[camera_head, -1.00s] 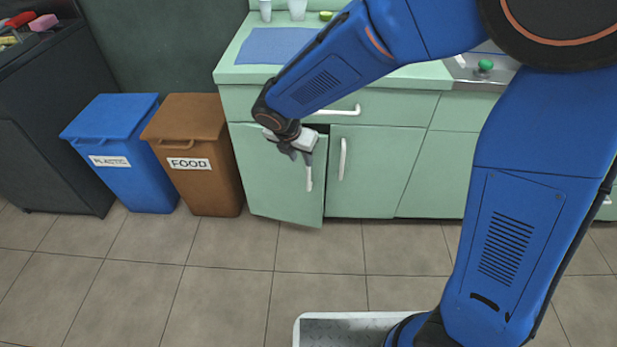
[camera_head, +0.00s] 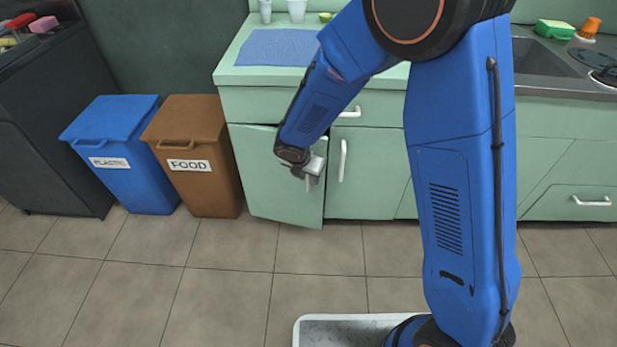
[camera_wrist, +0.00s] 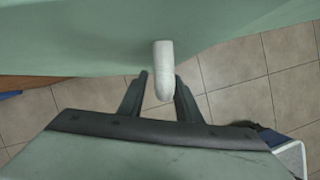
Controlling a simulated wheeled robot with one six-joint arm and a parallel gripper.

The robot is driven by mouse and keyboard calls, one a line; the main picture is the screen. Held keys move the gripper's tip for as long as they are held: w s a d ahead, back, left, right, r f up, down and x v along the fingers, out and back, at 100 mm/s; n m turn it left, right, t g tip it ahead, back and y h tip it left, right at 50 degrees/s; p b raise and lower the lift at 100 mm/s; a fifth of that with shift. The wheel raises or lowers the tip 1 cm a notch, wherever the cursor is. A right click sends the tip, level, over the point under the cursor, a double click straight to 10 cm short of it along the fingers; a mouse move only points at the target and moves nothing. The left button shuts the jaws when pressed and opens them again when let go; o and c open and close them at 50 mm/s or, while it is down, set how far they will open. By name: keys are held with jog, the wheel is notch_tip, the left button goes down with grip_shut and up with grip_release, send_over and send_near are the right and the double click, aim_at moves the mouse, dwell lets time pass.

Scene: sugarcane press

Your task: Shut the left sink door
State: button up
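The left sink door (camera_head: 262,185) is a green cabinet door at the left end of the counter. It stands slightly ajar, its right edge out from the cabinet front. My gripper (camera_head: 312,182) is at its white handle, hiding most of it. In the wrist view the door (camera_wrist: 90,40) fills the top, and the white handle (camera_wrist: 162,62) points down between the two dark fingers of my gripper (camera_wrist: 161,76). The fingers are open, one on each side of the handle. A gap shows on the left; contact on the right cannot be told.
A brown FOOD bin (camera_head: 198,145) stands close to the left of the door, with a blue PLASTIC bin (camera_head: 120,150) beside it. A closed green door (camera_head: 370,175) with a white handle is on the right. The tiled floor (camera_head: 230,290) in front is clear.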

jog(key=shift+f, duration=0.1)
jog(key=shift+c, duration=0.3)
grip_shut()
jog(key=w+d+n, duration=0.1)
jog(key=w, duration=0.5)
jog(key=shift+d, duration=0.3)
jog(key=shift+o, duration=0.3)
grip_release()
jog(key=shift+w, duration=0.1)
